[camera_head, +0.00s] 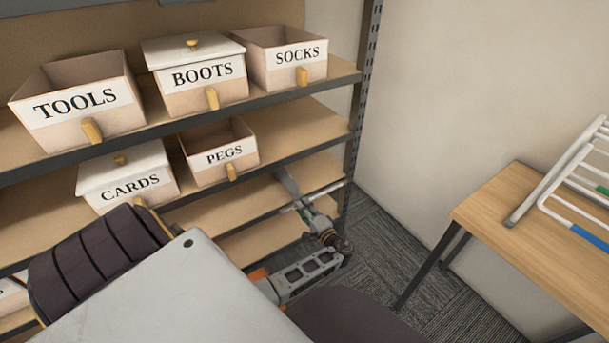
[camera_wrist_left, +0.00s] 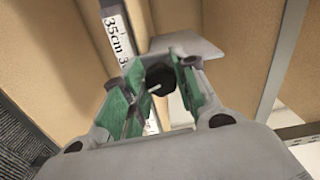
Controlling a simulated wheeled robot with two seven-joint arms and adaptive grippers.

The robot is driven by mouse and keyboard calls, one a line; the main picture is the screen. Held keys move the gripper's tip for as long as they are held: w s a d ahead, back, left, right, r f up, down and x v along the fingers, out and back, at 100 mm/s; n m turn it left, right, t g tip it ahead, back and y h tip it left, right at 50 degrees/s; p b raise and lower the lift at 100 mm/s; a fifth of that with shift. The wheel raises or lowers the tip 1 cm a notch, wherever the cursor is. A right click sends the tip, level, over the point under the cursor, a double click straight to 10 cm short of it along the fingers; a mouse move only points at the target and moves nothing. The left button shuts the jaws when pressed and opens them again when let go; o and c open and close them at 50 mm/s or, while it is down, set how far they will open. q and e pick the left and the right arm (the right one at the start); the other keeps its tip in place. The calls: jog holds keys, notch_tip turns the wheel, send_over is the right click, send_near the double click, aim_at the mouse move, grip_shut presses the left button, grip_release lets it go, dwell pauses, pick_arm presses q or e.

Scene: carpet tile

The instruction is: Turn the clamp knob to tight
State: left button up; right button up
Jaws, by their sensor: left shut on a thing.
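The clamp knob (camera_wrist_left: 160,78) is a dark round knob with a small pale mark, seen in the left wrist view. My left gripper (camera_wrist_left: 158,90) has its green-padded fingers on either side of it and is shut on it. A flat grey plate (camera_wrist_left: 188,44), apparently part of the clamp, shows behind the knob. In the head view my left gripper (camera_head: 307,210) is at the right end of a lower shelf, and the knob cannot be made out there. The fingers partly cover the knob's sides. My right gripper is not in view.
Shelves hold labelled bins: TOOLS (camera_head: 85,70), BOOTS (camera_head: 200,95), SOCKS (camera_head: 290,70), CARDS (camera_head: 125,195) and PEGS (camera_head: 225,170). A metal shelf post (camera_head: 366,70) stands right of my left gripper. A wooden table (camera_head: 510,215) with a white rack (camera_head: 560,185) is at the right. Carpet lies between.

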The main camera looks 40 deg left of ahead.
pick_arm(q)
jog(key=shift+m+p, duration=0.65)
jog(key=shift+m, duration=0.45)
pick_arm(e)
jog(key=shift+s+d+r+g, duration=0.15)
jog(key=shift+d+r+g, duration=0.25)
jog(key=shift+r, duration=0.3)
pick_arm(q)
jog(key=o, duration=1)
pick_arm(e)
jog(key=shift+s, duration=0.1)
pick_arm(q)
jog(key=shift+v, duration=6.05)
jog(key=shift+s, duration=0.1)
